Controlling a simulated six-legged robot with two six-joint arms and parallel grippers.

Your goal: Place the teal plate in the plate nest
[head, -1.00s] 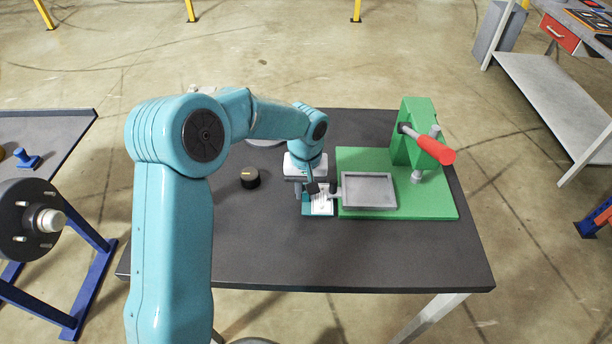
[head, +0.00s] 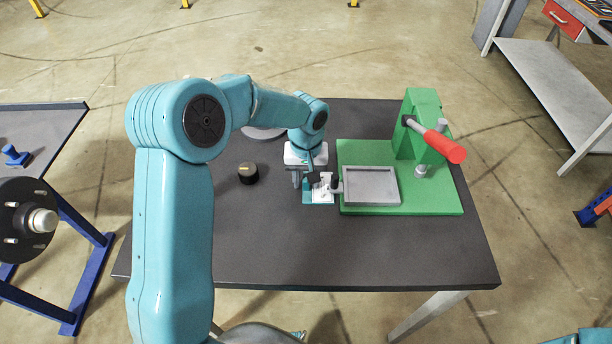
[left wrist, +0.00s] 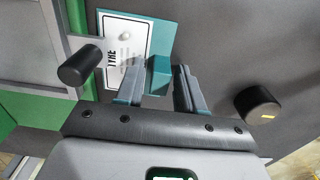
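The teal plate (head: 318,197) has a white printed label and lies left of the plate nest (head: 370,201), a grey shallow frame on a green fixture. In the left wrist view the teal plate (left wrist: 158,32) shows behind my fingers, with a raised teal block on it. In the head view my left gripper (head: 312,182) partly covers the plate's far side. Whether the plate touches the table is hard to tell. My right gripper is out of view.
A red-handled clamp (head: 437,145) stands on the green fixture, behind and right of the nest. A black knob (head: 248,173) sits on the table to the left. A grey round disc (head: 262,132) lies behind my arm. The table front is clear.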

